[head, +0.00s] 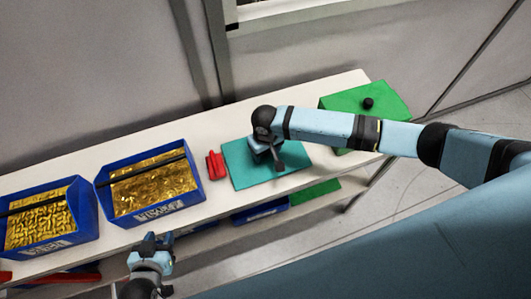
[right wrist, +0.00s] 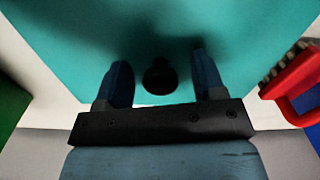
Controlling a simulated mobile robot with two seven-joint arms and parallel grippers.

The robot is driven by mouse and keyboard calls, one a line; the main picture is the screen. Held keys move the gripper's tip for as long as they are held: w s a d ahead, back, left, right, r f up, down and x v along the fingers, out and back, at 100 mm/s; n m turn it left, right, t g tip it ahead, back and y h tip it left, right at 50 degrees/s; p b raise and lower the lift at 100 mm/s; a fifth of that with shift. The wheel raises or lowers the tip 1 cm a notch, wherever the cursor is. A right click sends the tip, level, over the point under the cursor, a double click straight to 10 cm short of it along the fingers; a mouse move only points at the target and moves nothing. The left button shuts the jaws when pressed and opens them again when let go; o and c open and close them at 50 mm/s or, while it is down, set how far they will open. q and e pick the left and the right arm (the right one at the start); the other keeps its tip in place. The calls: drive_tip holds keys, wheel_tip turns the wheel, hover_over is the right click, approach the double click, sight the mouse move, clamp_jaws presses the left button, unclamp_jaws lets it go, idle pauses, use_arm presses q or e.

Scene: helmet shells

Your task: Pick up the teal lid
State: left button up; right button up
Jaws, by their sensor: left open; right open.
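The teal lid (head: 238,169) lies flat on the white table in the head view, between the red brush and the green lid. My right gripper (head: 277,163) is over it and hides part of it, including its knob. In the right wrist view the teal lid (right wrist: 60,40) fills most of the picture. Its dark round knob (right wrist: 159,76) sits between the two open fingers of my right gripper (right wrist: 162,80), with a gap on each side. My left gripper (head: 154,242) is open and empty, in front of the table near the blue bins.
Two blue bins (head: 158,210) with gold parts stand left on the white table (head: 340,83). A red brush (head: 215,166) lies close to the teal lid's left edge; it also shows in the right wrist view (right wrist: 296,82). A green lid (head: 385,97) with a black knob is at the right end.

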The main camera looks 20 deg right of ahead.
drive_tip(key=c, duration=1)
drive_tip(key=shift+r, duration=0.1)
